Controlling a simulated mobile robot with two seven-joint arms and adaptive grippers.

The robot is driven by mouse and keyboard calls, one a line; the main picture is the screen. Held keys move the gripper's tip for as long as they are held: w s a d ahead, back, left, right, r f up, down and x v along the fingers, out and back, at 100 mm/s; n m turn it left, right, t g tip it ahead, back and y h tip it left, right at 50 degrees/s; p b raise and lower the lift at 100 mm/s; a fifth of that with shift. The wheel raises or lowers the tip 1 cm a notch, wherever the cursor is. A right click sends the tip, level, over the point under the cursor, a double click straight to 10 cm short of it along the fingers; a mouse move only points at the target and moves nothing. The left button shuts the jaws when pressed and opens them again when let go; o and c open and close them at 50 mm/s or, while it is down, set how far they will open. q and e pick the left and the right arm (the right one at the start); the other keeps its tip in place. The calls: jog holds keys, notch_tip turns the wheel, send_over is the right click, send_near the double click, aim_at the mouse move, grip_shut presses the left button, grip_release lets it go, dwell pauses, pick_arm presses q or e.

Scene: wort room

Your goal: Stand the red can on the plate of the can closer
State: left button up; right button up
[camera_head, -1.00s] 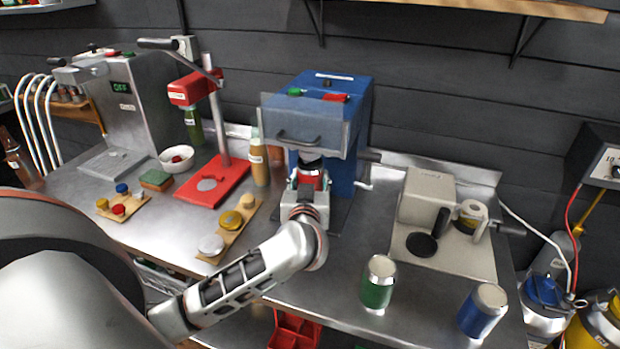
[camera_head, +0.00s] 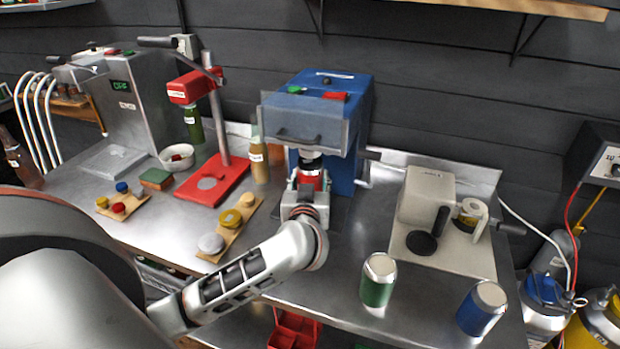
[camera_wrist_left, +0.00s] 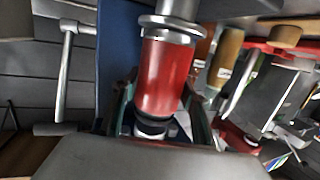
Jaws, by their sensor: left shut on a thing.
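The can closer is the blue machine (camera_head: 358,100) with a clear guard at the back middle of the bench. The red can (camera_head: 310,180) is under its head, behind the guard's lower edge. My left gripper (camera_head: 307,190) is shut on the can from the front. The left wrist view seems upside down. There the red can (camera_wrist_left: 165,78) is between the teal fingers (camera_wrist_left: 158,112), with its end against or just off the round silver plate (camera_wrist_left: 167,24); I cannot tell whether they touch. The dark head part is close to the can's other end. My right gripper is not in view.
A green can (camera_head: 378,282) and a blue can (camera_head: 482,308) stand at the front right. A beige machine (camera_head: 428,196) is behind them. A brown bottle (camera_head: 258,160) and a red press (camera_head: 205,185) stand left of the closer. Bare bench lies in front of the closer's right side.

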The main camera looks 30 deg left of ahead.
pick_arm(q)
jog(key=o, duration=1)
jog(key=shift+s, duration=0.1)
jog(key=v, duration=1.2)
jog(key=shift+f, duration=0.1)
